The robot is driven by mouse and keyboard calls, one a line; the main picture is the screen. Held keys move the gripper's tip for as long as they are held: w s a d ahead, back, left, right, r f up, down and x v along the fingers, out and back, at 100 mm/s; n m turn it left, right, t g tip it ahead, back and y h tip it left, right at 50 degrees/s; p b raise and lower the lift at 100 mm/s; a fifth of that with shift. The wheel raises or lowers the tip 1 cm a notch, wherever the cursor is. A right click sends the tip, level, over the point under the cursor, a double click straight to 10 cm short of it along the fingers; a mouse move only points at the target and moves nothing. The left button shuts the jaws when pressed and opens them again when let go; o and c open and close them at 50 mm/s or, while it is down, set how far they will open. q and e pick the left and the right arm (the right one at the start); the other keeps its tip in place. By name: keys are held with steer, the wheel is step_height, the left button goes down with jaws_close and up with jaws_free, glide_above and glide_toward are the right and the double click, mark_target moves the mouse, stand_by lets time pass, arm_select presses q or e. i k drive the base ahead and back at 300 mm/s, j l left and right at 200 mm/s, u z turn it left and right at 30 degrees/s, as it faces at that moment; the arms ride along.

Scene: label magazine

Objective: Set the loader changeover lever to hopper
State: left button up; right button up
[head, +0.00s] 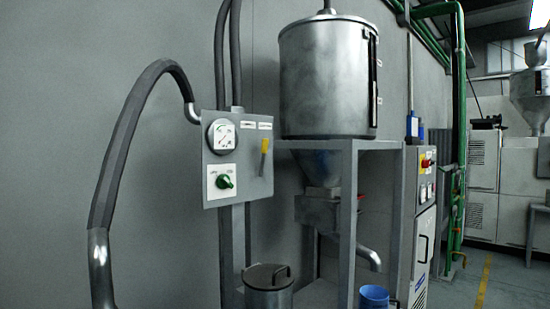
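A round gauge (221,135) and a green rotary knob (224,182) on a white plate are on the panel's left part. Neither of my grippers is in view, and nothing touches the lever.
A large metal hopper drum (325,80) stands on a grey frame (349,215) right of the panel. A thick hose (120,145) arches at the left. A lidded metal bin (268,288) and a blue bucket (374,297) are below. Open floor (490,280) lies at the right.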

mark_target(265, 142)
steer(key=i+l, duration=0.2)
steer(key=l, duration=0.15)
steer(key=i+l+u, duration=0.1)
steer(key=i+l, duration=0.35)
steer(key=l, duration=0.25)
steer(key=j+u, duration=0.05)
